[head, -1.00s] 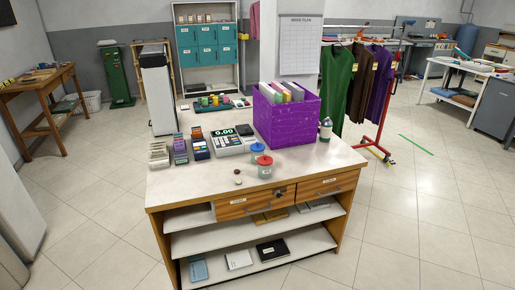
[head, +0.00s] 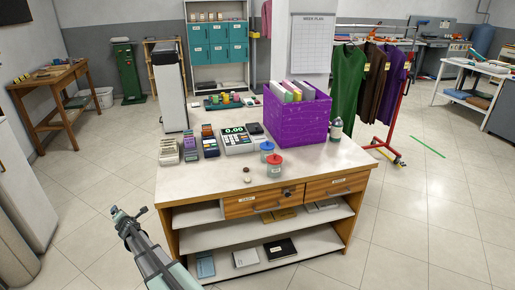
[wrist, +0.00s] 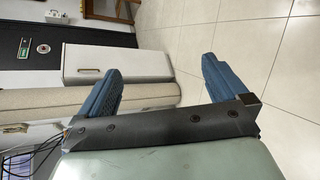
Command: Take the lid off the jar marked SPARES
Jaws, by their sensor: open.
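Two small jars stand on the counter top in the head view, close together near its front. One jar (head: 275,171) has a red lid (head: 275,159). The other jar (head: 264,156), just behind and left of it, has a blue lid (head: 267,146). Their labels are too small to read, so I cannot tell which is marked SPARES. Both lids sit on their jars. My gripper (head: 128,214) is off the counter's front left corner, well away from the jars. In the wrist view my gripper (wrist: 161,72) is open and empty, with its two blue fingers wide apart.
A purple crate (head: 297,123) of folders stands behind the jars, with a bottle (head: 336,130) to its right. The counter's front left is clear.

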